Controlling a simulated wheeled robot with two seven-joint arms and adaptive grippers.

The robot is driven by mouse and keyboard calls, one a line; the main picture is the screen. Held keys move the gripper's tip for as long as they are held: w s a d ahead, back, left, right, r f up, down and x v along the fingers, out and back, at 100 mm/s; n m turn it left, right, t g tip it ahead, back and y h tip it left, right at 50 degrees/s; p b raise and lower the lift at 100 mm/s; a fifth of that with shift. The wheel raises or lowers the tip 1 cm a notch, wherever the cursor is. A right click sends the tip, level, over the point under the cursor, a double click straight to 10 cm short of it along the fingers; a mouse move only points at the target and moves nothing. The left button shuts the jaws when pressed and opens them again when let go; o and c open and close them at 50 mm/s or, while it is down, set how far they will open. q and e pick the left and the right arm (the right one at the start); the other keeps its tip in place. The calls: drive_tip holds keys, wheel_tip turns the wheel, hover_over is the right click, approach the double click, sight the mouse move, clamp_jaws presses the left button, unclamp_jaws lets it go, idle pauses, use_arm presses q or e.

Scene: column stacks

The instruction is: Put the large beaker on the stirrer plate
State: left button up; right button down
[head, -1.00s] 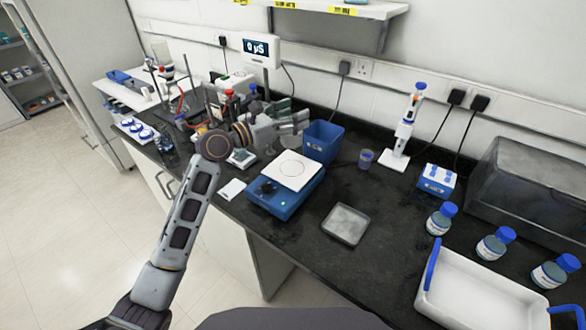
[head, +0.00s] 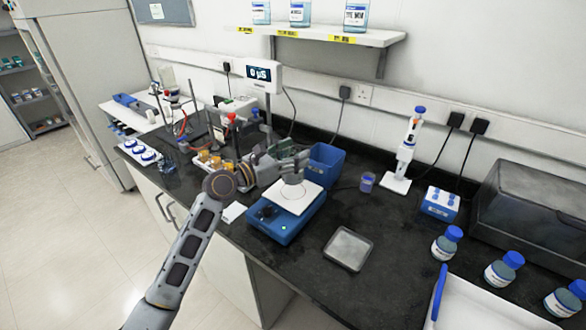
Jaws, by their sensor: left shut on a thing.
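The stirrer plate is a blue unit with a white square top (head: 313,197), a dark knob and a small green light in the head view. My left gripper (head: 293,166) hangs over the back left part of that top. It is shut on the large beaker (head: 292,178), which is small, greyish and partly hidden by the fingers. The beaker looks upright over the plate; I cannot tell whether its base touches the top. My right gripper is not in view.
A blue bin (head: 325,163) stands just behind the stirrer plate. Orange-topped vials (head: 215,162) stand left of the gripper.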

use_arm(q)
drive_tip(key=shift+f, duration=0.25)
wheel_tip(320, 180, down, 4)
drive_tip(key=shift+r+b, duration=0.1)
drive_tip(key=shift+b, duration=0.35)
drive_tip(key=shift+f, duration=0.35)
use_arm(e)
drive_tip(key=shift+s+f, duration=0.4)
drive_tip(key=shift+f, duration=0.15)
